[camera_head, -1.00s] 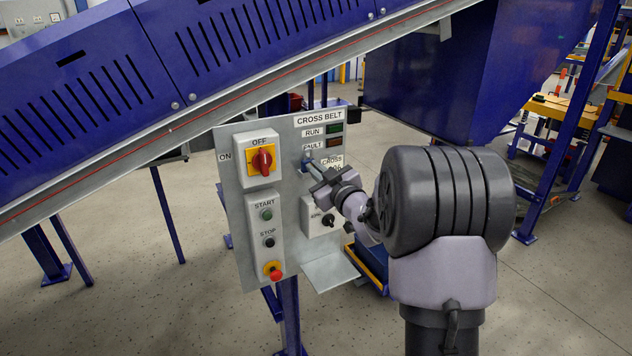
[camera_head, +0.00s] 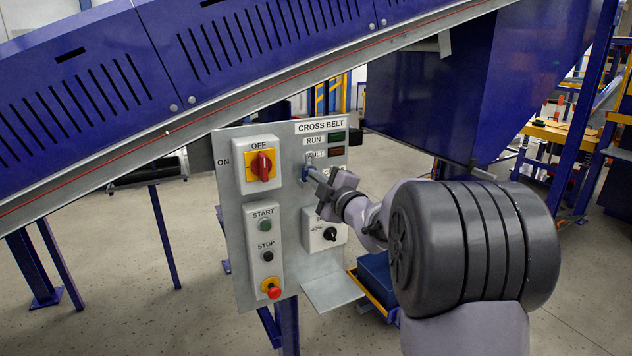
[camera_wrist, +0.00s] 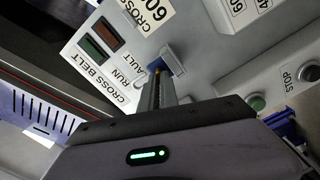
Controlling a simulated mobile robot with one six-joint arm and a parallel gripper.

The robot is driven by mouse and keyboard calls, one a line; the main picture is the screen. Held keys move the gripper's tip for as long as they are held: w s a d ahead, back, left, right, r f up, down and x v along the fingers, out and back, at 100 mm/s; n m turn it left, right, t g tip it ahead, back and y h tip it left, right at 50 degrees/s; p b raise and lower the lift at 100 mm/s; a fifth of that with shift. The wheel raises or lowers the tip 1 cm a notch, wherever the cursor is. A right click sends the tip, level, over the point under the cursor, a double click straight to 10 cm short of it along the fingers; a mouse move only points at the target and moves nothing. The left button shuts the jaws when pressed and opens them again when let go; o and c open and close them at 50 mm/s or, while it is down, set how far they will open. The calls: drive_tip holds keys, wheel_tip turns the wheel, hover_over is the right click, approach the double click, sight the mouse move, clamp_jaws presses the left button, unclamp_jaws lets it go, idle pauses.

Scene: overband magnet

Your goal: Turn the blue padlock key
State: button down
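The blue padlock key (camera_wrist: 157,65) shows in the wrist view as a small blue piece at my fingertips, on a grey mount on the control panel. In the head view the blue padlock (camera_head: 305,173) is a small blue patch on the panel, left of my gripper and mostly covered by it. My gripper (camera_head: 312,174) reaches the panel from the right. In the wrist view my gripper (camera_wrist: 161,78) has its fingers close together, with the blue piece at their tips; they look shut on it. The key's turn angle cannot be read.
The grey panel (camera_head: 238,215) carries a red rotary switch (camera_head: 262,166), START (camera_head: 265,225) and STOP buttons, a red emergency button (camera_head: 273,292) and a black selector (camera_head: 330,234). A small shelf (camera_head: 332,291) juts out below. A blue conveyor (camera_head: 90,90) slopes overhead.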

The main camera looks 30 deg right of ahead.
drive_tip(key=shift+n, duration=0.4)
drive_tip(key=c, duration=1.6)
unclamp_jaws()
drive_tip(key=s+p, duration=0.3)
drive_tip(key=s, duration=1.4)
drive_tip(key=shift+s+d, duration=0.2)
drive_tip(key=shift+d, duration=0.05)
